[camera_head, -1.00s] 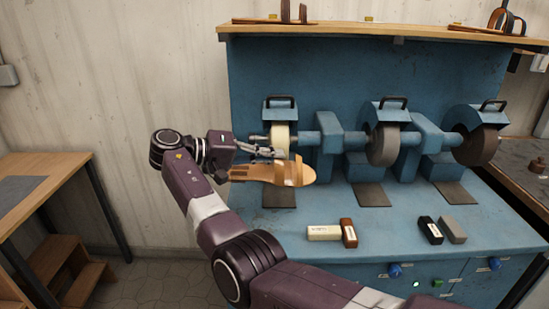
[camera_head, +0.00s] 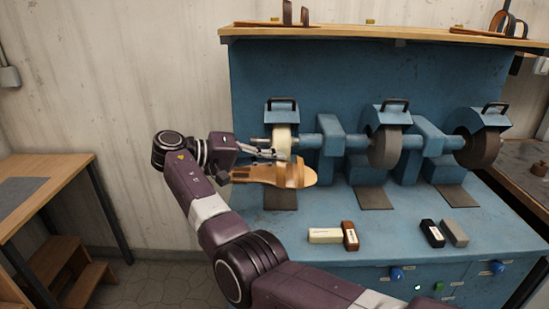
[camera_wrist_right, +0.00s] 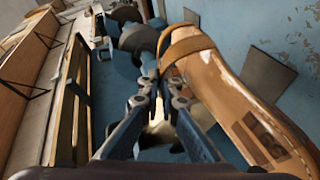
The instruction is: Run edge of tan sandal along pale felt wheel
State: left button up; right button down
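The tan sandal (camera_head: 262,174), with brown straps, hangs in the air just below and in front of the pale felt wheel (camera_head: 281,139), the leftmost of three wheels. My right gripper (camera_head: 284,155) is shut on the sandal near its strap. In the right wrist view the fingertips (camera_wrist_right: 158,80) come together beside the strap, and the sandal (camera_wrist_right: 225,85) extends down to the right. I cannot tell whether the sandal's edge touches the wheel. My left gripper is not in view.
A grey wheel (camera_head: 384,146) and a dark brown wheel (camera_head: 480,146) stand to the right on the blue bench (camera_head: 390,222). Several compound bars, including a cream one (camera_head: 324,236), lie at its front. A shelf (camera_head: 380,36) runs above. A wooden table (camera_head: 75,180) stands left.

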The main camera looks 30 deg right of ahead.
jog(key=shift+w+a+r, duration=0.1)
jog(key=shift+w+a, duration=0.05)
jog(key=shift+a, duration=0.05)
dwell(0.4)
jog(key=shift+w+a+r+b, duration=0.1)
jog(key=shift+w+a+b, duration=0.25)
jog(key=shift+a, duration=0.15)
jog(key=shift+w+a+b, duration=0.2)
jog(key=shift+a+b, duration=0.15)
jog(key=shift+w+a, duration=0.2)
jog(key=shift+a, duration=0.2)
dwell(0.5)
jog(key=shift+w+b, duration=0.15)
jog(key=shift+b, duration=0.2)
dwell(1.0)
